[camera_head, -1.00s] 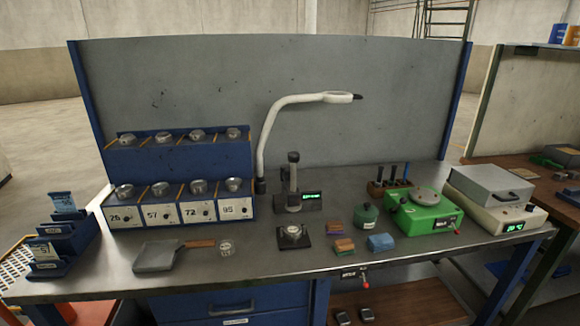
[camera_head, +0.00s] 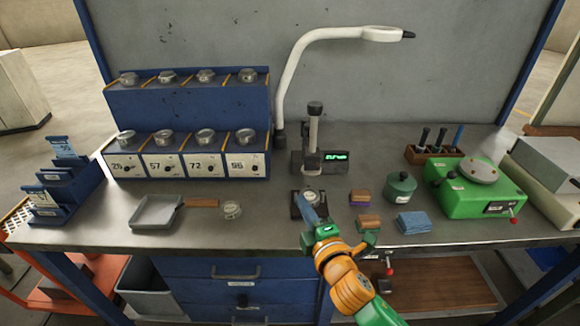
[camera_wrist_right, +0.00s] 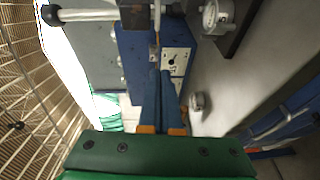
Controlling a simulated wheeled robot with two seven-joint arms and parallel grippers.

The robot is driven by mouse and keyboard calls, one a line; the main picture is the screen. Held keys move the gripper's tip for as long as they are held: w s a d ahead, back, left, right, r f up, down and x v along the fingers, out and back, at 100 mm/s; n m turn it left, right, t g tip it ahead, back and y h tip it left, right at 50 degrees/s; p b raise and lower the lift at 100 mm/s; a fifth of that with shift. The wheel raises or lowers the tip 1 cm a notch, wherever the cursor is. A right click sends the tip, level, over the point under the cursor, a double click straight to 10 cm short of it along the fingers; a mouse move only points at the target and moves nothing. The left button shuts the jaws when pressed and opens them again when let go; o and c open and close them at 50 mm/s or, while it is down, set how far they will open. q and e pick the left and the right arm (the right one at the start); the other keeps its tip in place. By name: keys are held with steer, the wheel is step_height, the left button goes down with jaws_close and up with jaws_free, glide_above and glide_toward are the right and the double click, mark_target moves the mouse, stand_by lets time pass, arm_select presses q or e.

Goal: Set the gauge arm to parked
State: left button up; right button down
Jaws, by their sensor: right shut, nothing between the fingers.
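The gauge stand (camera_head: 313,140) stands upright at mid-table, with a grey column, a black knob on top and a dark base beside a green-lit display (camera_head: 335,156). Its column and black knob lie sideways at the top left of the right wrist view (camera_wrist_right: 100,14). In front of it is a dark square plate (camera_head: 297,212) with a small round metal piece (camera_head: 311,194). My right gripper (camera_head: 308,203) is shut and empty, its blue fingers over the plate; the fingers also show in the wrist view (camera_wrist_right: 158,72). I cannot tell whether they touch anything. My left gripper is out of view.
A white magnifier lamp (camera_head: 300,55) arches behind. A blue numbered rack (camera_head: 185,120) is at left, with a grey pan (camera_head: 156,212) before it. Coloured blocks, a green pot (camera_head: 400,187) and a green device (camera_head: 475,185) are at right.

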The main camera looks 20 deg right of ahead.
mark_target(303, 170)
steer(key=r, duration=0.1)
steer(key=a+r+n, duration=0.1)
steer(key=r, duration=0.1)
steer(key=shift+w+t+y, duration=0.1)
steer(key=shift+t+y, duration=0.2)
steer(key=shift+t, duration=0.1)
steer(key=w, duration=1)
steer(key=d+p, duration=0.1)
steer(key=s+d+p, duration=0.1)
steer(key=d, duration=0.1)
steer(key=shift+s+d, duration=0.15)
steer(key=shift+d, duration=0.1)
steer(key=shift+a, duration=0.15)
